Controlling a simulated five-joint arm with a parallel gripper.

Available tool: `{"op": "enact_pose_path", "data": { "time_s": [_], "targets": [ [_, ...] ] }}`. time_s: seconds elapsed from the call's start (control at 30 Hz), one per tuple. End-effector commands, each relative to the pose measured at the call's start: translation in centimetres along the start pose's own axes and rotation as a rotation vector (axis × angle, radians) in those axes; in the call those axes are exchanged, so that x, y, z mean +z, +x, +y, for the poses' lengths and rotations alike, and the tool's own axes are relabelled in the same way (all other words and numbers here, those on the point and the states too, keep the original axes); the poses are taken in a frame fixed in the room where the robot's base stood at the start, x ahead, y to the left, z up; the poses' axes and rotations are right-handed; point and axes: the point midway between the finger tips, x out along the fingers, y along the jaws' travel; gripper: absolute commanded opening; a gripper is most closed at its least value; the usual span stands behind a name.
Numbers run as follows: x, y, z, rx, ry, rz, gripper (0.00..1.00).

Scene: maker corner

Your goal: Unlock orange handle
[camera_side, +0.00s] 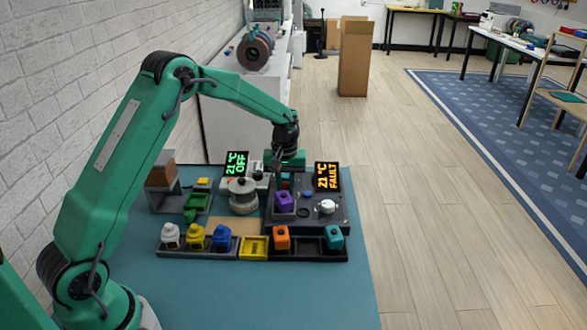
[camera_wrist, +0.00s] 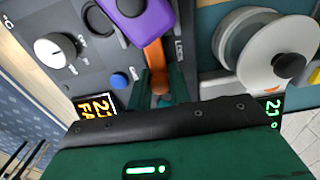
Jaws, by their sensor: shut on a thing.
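In the wrist view, the orange handle (camera_wrist: 154,54) is a narrow lever on a dark grey panel (camera_wrist: 100,52), beside printed lettering that seems to read LOCK. My gripper (camera_wrist: 160,82) is shut on the handle, with a green finger on each side of it. A purple block (camera_wrist: 146,20) is just beyond the handle's far end. In the side view, my gripper (camera_side: 281,168) reaches down at the back of the panel (camera_side: 307,221), behind the purple block (camera_side: 284,201). The handle is not clearly visible there.
Trays with coloured blocks (camera_side: 197,237) line the front. The teal mat (camera_side: 250,295) is clear in front.

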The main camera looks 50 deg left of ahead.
Motion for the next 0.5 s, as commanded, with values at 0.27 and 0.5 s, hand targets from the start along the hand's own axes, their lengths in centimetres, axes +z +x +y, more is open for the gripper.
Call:
{"op": "enact_pose_path", "data": {
  "time_s": [0.27, 0.5],
  "targets": [
    [-0.66, -0.05, 0.05, 0.002, 0.0, 0.002, 0.07],
    [-0.94, -0.07, 0.03, 0.002, 0.0, 0.002, 0.07]
  ]
}}
